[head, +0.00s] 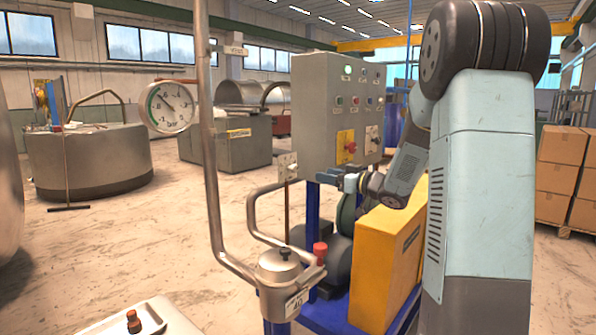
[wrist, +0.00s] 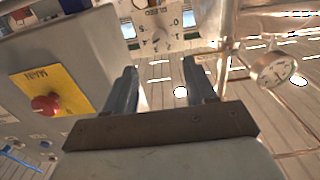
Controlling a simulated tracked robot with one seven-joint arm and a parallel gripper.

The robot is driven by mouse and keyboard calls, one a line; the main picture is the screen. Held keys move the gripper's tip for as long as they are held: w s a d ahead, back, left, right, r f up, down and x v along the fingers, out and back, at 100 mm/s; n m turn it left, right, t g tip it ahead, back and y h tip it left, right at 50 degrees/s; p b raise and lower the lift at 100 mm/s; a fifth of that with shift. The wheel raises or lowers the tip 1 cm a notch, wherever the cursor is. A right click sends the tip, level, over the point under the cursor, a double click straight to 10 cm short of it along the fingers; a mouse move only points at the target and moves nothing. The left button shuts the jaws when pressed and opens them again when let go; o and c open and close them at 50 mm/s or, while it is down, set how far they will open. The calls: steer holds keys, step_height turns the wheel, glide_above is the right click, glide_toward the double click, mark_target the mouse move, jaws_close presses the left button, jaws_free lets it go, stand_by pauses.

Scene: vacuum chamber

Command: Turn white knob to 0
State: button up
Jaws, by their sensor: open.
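A pale plate with dark letters and marks (wrist: 178,22) is at the top of the wrist view, partly cut off. The white knob (wrist: 160,36) appears as a pale round shape on it; its pointer setting is too small to read. In the head view a small pale plate (head: 287,165) beside the control box's left side looks like the same one. My gripper (head: 330,178) is just right of that plate, below the box. In the wrist view its two dark fingers (wrist: 158,78) are apart with nothing between them, and the plate lies beyond their tips.
The grey control box (head: 318,110) with a red switch (head: 350,147) on a yellow plate is close above my gripper. A bent metal pipe (head: 215,190) and a gauge (head: 168,107) stand left. A yellow box (head: 372,268) is below my arm. Open floor lies left.

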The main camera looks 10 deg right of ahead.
mark_target(296, 169)
steer(key=x, duration=1.2)
steer(key=shift+w+a, duration=0.1)
